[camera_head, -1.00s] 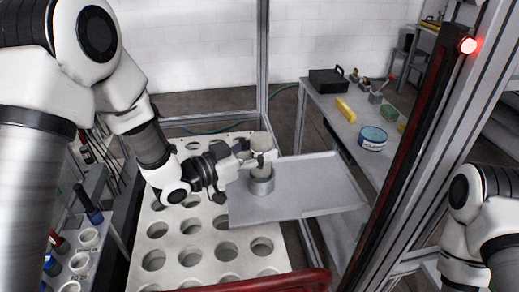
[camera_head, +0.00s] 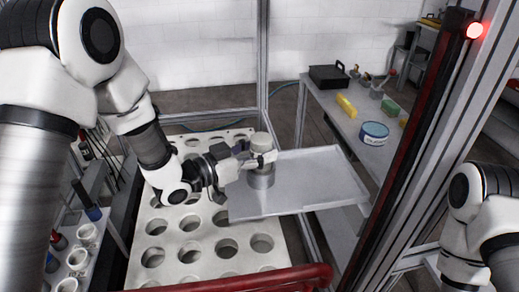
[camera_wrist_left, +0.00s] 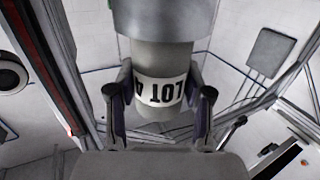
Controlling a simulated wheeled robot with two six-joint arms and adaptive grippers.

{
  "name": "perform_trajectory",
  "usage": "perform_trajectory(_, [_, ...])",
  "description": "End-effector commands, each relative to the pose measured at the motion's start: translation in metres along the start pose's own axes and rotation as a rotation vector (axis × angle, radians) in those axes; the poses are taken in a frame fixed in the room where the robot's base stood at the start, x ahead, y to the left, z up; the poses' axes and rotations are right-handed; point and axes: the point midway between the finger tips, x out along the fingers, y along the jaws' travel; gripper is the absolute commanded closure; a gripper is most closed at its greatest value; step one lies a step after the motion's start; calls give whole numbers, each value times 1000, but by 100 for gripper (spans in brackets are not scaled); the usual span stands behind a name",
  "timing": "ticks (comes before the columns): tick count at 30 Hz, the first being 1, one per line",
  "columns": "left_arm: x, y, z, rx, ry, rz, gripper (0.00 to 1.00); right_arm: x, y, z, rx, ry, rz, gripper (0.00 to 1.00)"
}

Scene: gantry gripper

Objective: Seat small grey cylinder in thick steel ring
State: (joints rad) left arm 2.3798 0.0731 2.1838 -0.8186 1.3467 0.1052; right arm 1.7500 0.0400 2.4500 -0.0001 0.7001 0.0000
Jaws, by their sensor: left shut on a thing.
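The small grey cylinder (camera_head: 261,142) stands upright in my left gripper (camera_head: 263,160). My left gripper is shut on its side. In the left wrist view the cylinder (camera_wrist_left: 165,60) carries a white "LOT A" band between the two fingers (camera_wrist_left: 160,100). The thick steel ring (camera_head: 261,179) stands on the grey tray (camera_head: 315,190), directly below the cylinder. The ring also fills the top of the left wrist view (camera_wrist_left: 165,18), where its edge overlaps the cylinder's end. I cannot tell how deep the cylinder's end sits in it. My right gripper is out of view.
A white rack with round holes (camera_head: 210,256) lies under and left of the tray. A red bar (camera_head: 270,278) crosses the front. A side bench (camera_head: 335,104) with a blue can (camera_head: 375,133) stands at the right. The tray's right half is bare.

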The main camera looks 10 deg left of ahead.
Motion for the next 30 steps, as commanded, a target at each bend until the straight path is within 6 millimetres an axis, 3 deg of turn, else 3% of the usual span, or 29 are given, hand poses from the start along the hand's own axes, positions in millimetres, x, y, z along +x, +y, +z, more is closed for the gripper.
perform_trajectory(6, [0, 0, 6, 1, 2, 0, 100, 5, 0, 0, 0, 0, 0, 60])
perform_trajectory(7, [0, 0, 5, 1, 2, 0, 46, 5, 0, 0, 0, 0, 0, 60])
perform_trajectory(9, [0, 0, 4, 1, 2, 0, 21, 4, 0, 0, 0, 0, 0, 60])
perform_trajectory(21, [-5, -1, 6, -1, -1, -2, 20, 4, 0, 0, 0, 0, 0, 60])
perform_trajectory(25, [-26, -2, 4, -5, 3, -5, 20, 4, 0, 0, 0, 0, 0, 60])
perform_trajectory(30, [-66, -1, 4, -8, 7, -6, 20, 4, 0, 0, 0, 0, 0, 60])
